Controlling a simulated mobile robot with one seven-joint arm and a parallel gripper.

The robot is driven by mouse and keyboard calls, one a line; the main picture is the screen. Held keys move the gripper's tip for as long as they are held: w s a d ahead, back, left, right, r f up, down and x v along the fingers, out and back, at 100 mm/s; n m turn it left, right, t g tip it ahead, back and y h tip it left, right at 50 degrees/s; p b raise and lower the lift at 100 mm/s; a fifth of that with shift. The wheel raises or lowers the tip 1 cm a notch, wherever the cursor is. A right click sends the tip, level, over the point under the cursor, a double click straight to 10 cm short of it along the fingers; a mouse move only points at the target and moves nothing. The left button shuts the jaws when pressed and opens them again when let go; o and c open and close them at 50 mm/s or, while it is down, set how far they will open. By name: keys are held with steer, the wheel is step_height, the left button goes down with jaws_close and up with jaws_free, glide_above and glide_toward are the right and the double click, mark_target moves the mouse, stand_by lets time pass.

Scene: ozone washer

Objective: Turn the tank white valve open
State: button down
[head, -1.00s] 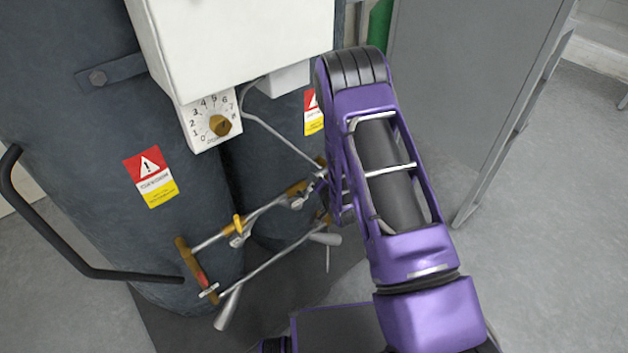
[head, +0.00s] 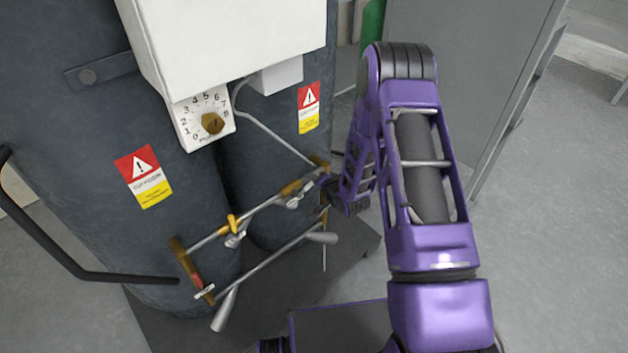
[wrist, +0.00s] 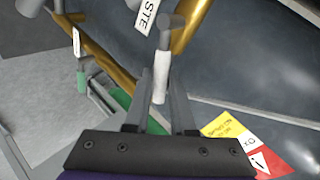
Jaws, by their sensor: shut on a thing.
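The white valve handle (wrist: 161,76) is a slim white lever hanging from a grey stem in the wrist view. My gripper (wrist: 160,88) has one finger on each side of it and is shut on the handle. The handle sits beside the brass pipe (wrist: 112,60) and a white tag (wrist: 146,17) reading "STE". In the head view my gripper is at the right end of the pipework (head: 270,215), at the tank's right side. The white handle is too small or hidden there.
Two dark tanks (head: 60,120) stand at left with warning labels and a white control box (head: 225,45). A black curved bar (head: 45,235) juts out at left. Floor at right is open.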

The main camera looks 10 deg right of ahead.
steer(key=c, duration=0.8)
jaws_free()
steer(key=shift+a, duration=0.1)
steer(key=shift+o, duration=0.2)
steer(key=shift+s, duration=0.1)
steer(key=p+v, duration=0.2)
steer(key=v, duration=1.5)
steer(key=shift+s, duration=0.15)
